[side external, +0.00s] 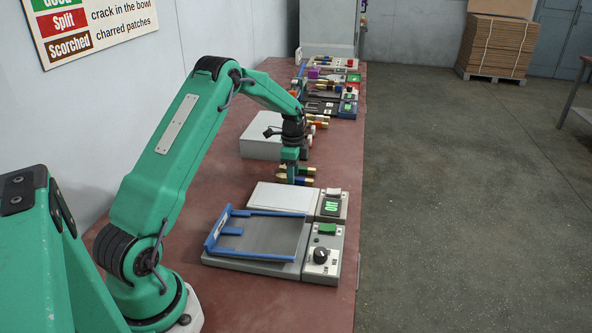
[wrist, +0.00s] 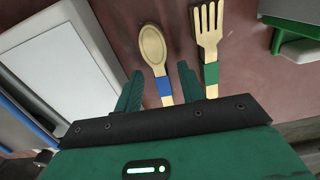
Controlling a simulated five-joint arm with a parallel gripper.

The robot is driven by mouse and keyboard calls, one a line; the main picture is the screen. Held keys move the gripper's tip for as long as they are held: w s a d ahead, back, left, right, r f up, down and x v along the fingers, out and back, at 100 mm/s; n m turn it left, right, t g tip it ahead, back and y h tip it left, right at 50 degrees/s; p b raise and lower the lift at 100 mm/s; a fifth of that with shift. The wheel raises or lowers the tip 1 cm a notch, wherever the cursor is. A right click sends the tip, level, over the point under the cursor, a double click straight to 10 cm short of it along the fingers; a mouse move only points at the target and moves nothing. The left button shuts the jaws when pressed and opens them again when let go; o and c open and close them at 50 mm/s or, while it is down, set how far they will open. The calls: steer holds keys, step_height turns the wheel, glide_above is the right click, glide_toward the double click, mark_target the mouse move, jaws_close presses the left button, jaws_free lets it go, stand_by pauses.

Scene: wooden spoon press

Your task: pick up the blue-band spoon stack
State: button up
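The blue-band spoon stack (wrist: 164,84) lies on the bench, its pale wooden bowl pointing away from my gripper in the wrist view. My gripper (wrist: 160,70) is open, with one green finger on each side of the blue band. Both fingers look apart from the spoon. In the side external view, my gripper (side external: 291,179) points down, low over the bench beside the spoons. The blue-band spoon (side external: 312,181) partly shows there, to the right of the fingers. Whether the fingertips reach bench level is unclear. The lower handle is hidden by my gripper.
A green-band fork (wrist: 210,74) lies just right of my right finger. A white-topped plate device (side external: 282,197) stands close by, with a blue-framed tray (side external: 262,235) and a knob box (side external: 321,256) nearer the camera. A grey box (side external: 262,137) and other utensils are farther back.

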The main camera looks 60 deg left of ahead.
steer(key=shift+f, duration=0.4)
jaws_close()
stand_by(0.4)
steer(key=shift+r, duration=0.75)
steer(key=r, duration=0.3)
steer(key=shift+d+r, duration=0.1)
steer(key=shift+d, duration=0.3)
steer(key=d+r, duration=0.6)
steer(key=d, duration=0.5)
steer(key=shift+s+r, duration=0.2)
steer(key=shift+s, duration=0.05)
